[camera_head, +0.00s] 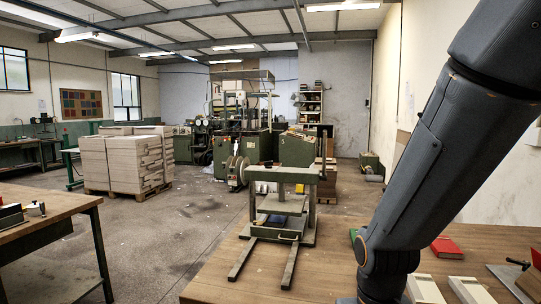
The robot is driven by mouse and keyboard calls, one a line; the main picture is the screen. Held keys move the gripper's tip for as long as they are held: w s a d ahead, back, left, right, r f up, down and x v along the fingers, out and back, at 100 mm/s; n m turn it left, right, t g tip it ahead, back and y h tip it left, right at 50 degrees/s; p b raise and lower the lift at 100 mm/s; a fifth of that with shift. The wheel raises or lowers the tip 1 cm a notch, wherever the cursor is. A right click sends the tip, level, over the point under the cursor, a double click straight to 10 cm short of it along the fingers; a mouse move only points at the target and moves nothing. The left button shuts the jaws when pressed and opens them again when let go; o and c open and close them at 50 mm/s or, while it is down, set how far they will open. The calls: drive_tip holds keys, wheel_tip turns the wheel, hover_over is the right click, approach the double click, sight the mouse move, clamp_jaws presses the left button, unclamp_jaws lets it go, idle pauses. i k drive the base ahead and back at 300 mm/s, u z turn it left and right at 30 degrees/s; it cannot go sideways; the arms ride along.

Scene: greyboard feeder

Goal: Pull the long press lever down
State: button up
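A grey-green bench press (282,174) stands on the wooden table ahead, left of my arm. It has a flat top beam, a lower plate and two rails reaching toward me. A dark, thin lever (323,147) stands upright at the press's right side, with a short crosspiece at its top. It looks like the long press lever; its lower end is hard to make out. My arm crosses the right of the picture, right of the press and apart from the lever. My gripper is outside the picture.
The wooden table (225,283) is bare left of the rails. A red book (446,247), pale blocks (471,290) and a dark-handled tool (519,264) lie near my arm. A workbench (60,203) stands at left, with stacked board (125,160) beyond. Open floor lies between.

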sight(323, 131)
drive_tip(key=u, duration=2)
drive_tip(key=i, duration=3.15)
drive_tip(key=z, duration=4)
